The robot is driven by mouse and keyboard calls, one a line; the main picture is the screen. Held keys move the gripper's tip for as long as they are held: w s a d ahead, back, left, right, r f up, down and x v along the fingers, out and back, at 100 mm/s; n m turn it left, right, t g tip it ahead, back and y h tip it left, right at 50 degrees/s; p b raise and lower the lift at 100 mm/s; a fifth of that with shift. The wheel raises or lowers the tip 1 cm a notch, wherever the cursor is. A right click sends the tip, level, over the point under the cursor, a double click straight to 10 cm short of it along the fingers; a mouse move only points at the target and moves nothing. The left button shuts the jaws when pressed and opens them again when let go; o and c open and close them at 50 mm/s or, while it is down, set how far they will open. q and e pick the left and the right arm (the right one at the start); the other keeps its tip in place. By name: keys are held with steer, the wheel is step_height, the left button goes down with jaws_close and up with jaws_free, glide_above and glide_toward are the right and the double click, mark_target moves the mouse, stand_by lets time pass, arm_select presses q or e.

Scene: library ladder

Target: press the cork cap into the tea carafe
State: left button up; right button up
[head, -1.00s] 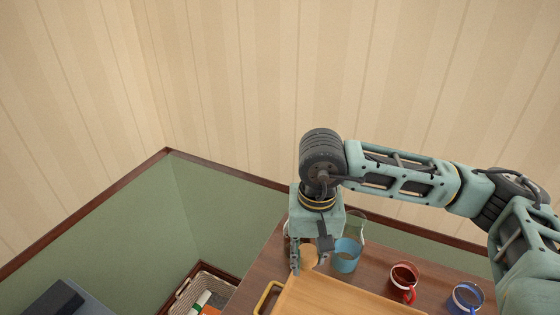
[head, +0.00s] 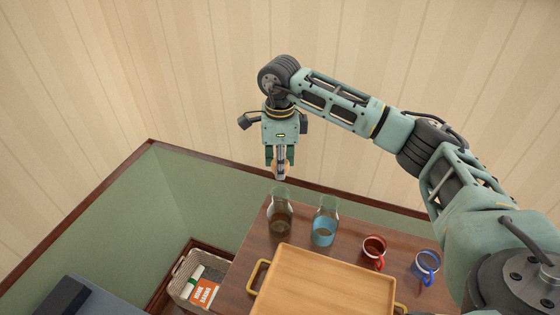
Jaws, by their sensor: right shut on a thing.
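My right gripper (head: 280,174) is shut on the tan cork cap (head: 287,171), which shows partly between its fingers. It hangs in the air just above a glass carafe with dark brown liquid (head: 280,214), apart from its open mouth. This looks like the tea carafe; it stands upright at the back left of the brown table. A second glass carafe with a blue lower part (head: 324,228) stands to its right. My left gripper is out of view.
A wooden tray (head: 320,285) with yellow handles lies in front of the carafes. A red mug (head: 373,251) and a blue mug (head: 426,267) stand to the right. A basket with books (head: 184,285) sits left of the table.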

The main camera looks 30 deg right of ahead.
steer(key=b, duration=0.5)
glide_above(280, 188)
steer(key=s+a, duration=0.1)
steer(key=s, duration=0.1)
steer(key=shift+f, duration=2.9)
steer(key=shift+b, duration=0.35)
steer(key=shift+f+b, duration=1.35)
steer(key=shift+f, duration=0.35)
steer(key=o, duration=1)
steer(key=shift+c, duration=0.2)
